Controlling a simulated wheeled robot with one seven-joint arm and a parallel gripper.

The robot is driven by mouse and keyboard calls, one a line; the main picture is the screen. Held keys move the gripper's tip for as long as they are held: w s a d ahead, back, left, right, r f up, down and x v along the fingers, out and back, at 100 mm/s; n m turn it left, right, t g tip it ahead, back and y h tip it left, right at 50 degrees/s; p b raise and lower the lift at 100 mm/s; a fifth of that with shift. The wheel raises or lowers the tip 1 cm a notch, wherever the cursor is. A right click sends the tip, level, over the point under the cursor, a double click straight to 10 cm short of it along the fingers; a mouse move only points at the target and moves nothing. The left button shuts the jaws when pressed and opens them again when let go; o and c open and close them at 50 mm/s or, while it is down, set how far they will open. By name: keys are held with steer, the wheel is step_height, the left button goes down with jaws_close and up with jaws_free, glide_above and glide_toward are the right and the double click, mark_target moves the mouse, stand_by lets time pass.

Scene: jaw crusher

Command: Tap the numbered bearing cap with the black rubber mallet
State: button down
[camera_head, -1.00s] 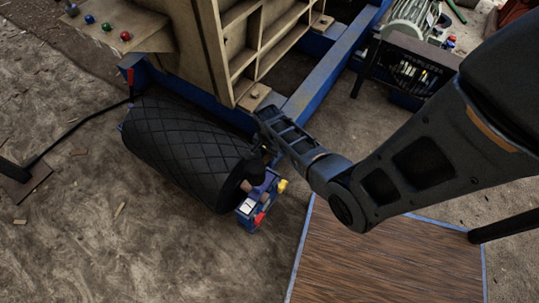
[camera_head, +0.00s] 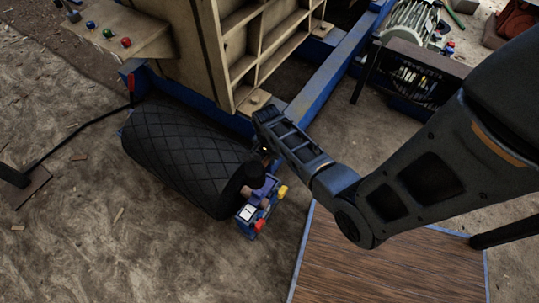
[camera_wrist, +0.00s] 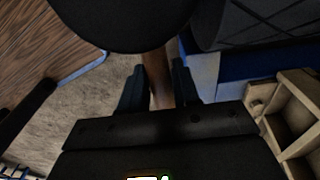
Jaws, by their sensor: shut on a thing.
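My gripper (camera_wrist: 156,78) is shut on the brown handle of the black rubber mallet, seen in the wrist view. The round black mallet head (camera_wrist: 140,22) fills the top middle there. In the head view the mallet is hard to tell from the dark roller end, and my fingertips are mostly hidden behind my wrist. The bearing unit (camera_head: 262,200) at the roller's near end is blue-purple, with a white label plate (camera_head: 247,212) and red and yellow parts. The label's number is too small to read. I cannot tell whether the mallet touches the cap.
A black diamond-patterned roller (camera_head: 180,155) lies left of my gripper, beside the beige crusher frame (camera_head: 250,45) and its blue beam (camera_head: 335,75). A wood-topped table (camera_head: 385,265) stands at lower right. Bare ground is open at lower left.

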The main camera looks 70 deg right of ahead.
step_height(320, 180, down, 9)
steer(key=b, duration=0.7)
step_height(320, 180, up, 5)
steer(key=p, duration=0.6)
steer(key=shift+r, duration=0.15)
